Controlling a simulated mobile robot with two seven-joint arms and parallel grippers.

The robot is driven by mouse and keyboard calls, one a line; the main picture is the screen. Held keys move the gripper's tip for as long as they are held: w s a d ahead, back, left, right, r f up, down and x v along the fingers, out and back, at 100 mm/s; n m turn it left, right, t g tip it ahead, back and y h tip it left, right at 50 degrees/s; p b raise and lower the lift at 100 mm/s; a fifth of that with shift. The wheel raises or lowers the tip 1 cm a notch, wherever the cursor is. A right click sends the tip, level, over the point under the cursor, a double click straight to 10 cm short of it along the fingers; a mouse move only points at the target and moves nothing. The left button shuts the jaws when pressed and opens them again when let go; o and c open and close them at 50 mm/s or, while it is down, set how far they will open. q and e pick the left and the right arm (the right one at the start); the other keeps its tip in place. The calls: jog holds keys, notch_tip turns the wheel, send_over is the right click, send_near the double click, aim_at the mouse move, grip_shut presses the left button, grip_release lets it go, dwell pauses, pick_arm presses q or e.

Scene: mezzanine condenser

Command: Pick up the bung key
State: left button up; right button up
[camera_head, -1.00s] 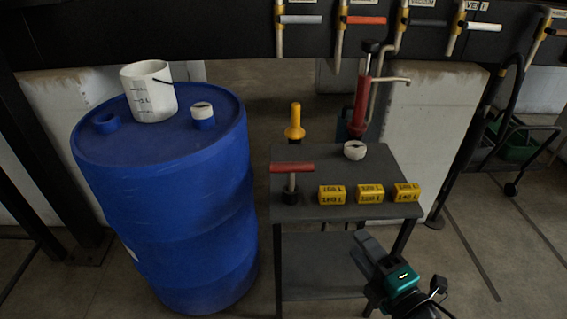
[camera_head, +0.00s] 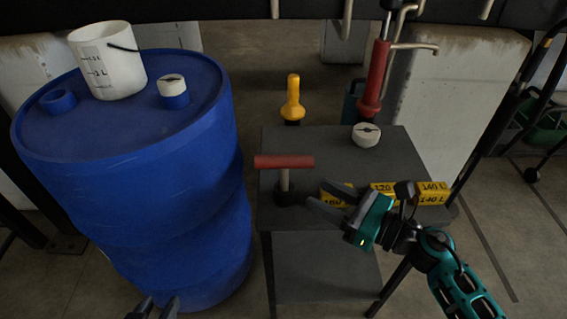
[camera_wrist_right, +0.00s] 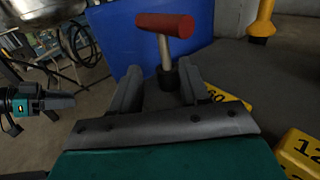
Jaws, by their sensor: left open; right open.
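The bung key, a T-shaped tool with a red crossbar handle (camera_head: 284,162), a pale shaft and a dark foot, stands upright at the table's left front. In the right wrist view its red handle (camera_wrist_right: 165,25) rises just beyond the fingertips, with the shaft roughly between them. My right gripper (camera_head: 315,205) is open and empty, beside the key's lower part on its right; I cannot tell if it touches. It also shows in the right wrist view (camera_wrist_right: 160,75). My left gripper (camera_head: 153,307) is open at the bottom edge, in front of the blue drum.
A red pump (camera_head: 375,78) stands behind. The blue drum (camera_head: 130,190) at left bears a white bucket (camera_head: 108,62).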

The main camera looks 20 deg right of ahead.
aim_at(285, 174)
jog(key=x, duration=0.4)
jog(key=shift+w+a, duration=0.25)
jog(key=shift+w, duration=0.05)
jog(key=shift+d+x, duration=0.2)
jog(key=shift+x, duration=2.45)
jog(key=shift+w+f, duration=0.1)
jog(key=shift+w, duration=0.05)
jog(key=shift+c, duration=0.3)
grip_shut()
